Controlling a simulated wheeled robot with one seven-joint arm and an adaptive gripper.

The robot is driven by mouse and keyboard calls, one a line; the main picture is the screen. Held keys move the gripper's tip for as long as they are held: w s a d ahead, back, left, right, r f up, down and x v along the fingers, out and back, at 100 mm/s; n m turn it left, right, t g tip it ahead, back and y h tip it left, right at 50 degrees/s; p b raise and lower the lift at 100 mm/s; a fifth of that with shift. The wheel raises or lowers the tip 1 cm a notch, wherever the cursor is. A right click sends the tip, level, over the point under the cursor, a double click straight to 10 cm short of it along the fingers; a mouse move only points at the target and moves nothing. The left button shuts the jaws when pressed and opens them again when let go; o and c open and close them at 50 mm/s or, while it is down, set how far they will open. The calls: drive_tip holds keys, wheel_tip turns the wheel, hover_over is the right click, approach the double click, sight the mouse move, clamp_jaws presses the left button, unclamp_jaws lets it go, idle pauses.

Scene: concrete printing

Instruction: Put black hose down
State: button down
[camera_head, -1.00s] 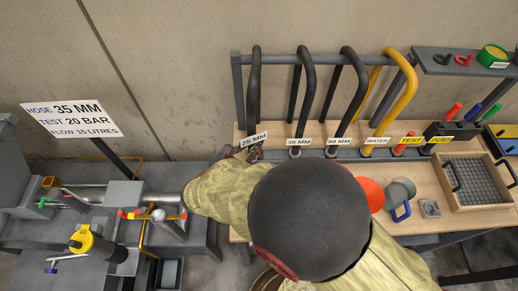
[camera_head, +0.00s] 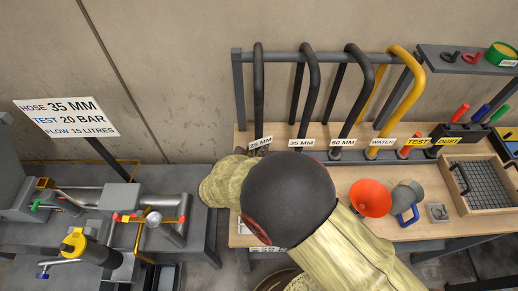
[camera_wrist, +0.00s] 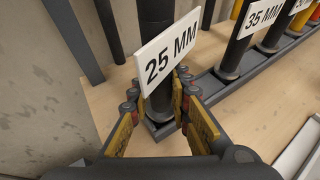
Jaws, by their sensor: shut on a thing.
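The black hose marked 25 MM (camera_head: 258,95) stands upright at the left end of the rack on the wooden bench. In the wrist view its lower part (camera_wrist: 157,100) shows behind a white 25 MM label (camera_wrist: 167,54), above a square dark socket (camera_wrist: 160,130) in the rail. My gripper (camera_wrist: 159,93) is shut on this hose low down, with a finger on each side, just under the label. Whether the hose end sits fully in the socket is hard to tell. In the head view my own arm hides the gripper.
Black hoses marked 35 MM (camera_head: 310,95) and 50 MM (camera_head: 361,90) and a yellow WATER hose (camera_head: 405,92) stand to the right. An orange funnel (camera_head: 370,197) and a mesh tray (camera_head: 448,181) are on the bench. Metal pipework (camera_head: 160,220) stands at left.

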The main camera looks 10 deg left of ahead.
drive_tip(key=c, duration=1.7)
unclamp_jaws()
drive_tip(key=shift+f, duration=0.1)
drive_tip(key=shift+o, duration=0.2)
drive_tip(key=shift+r, duration=0.25)
drive_tip(key=p+v, duration=0.3)
drive_tip(key=v, duration=0.9)
